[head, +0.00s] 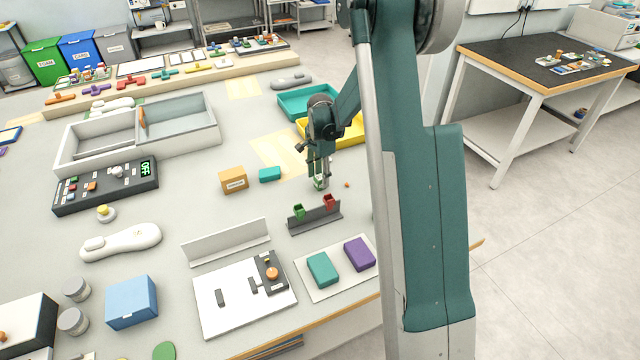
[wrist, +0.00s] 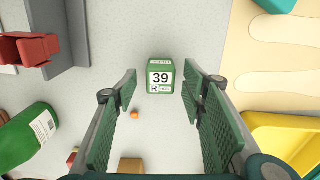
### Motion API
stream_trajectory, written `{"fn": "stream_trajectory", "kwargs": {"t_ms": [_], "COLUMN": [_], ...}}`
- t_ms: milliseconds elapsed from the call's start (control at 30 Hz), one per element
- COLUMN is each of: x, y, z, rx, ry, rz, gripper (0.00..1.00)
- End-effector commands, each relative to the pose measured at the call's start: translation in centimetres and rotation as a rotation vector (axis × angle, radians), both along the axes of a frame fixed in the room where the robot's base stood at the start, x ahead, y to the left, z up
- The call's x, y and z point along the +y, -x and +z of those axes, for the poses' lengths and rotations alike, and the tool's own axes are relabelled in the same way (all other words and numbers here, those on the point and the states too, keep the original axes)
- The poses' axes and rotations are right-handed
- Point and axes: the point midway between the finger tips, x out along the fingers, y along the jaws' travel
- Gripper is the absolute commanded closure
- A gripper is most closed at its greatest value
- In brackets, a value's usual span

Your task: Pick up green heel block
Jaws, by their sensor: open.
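A green heel block (wrist: 160,80) with a white label reading "39 R" stands on the grey tabletop in the wrist view. In the head view the block (head: 320,183) is small and partly hidden by my fingers. My gripper (head: 318,178) points down over it with its fingers open. In the wrist view my gripper (wrist: 160,72) has one finger on each side of the block, with a visible gap on both sides. How far the fingertips reach down along the block is hard to tell.
A dark rack (head: 315,219) holding a green piece (head: 298,212) and a red piece (head: 329,201) stands close by. A yellow tray (wrist: 282,140), a small orange object (wrist: 134,115) and a labelled green object (wrist: 27,138) are also near. My arm hides the table's right part.

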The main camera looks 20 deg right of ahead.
Motion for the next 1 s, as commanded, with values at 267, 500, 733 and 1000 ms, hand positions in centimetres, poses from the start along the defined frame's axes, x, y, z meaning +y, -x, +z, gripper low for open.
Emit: {"fn": "stream_trajectory", "kwargs": {"t_ms": [267,500,733,1000], "x": [0.0,0.1,0.1,0.1], "y": [-0.1,0.0,0.0,0.0], "z": [-2.9,-3.2,-3.2,-3.2], "rx": [0.000,0.000,0.000,0.000], "ry": [0.000,0.000,0.000,0.000], "rz": [0.000,0.000,0.000,0.000], "gripper": [0.59,0.59,0.59,0.73]}}
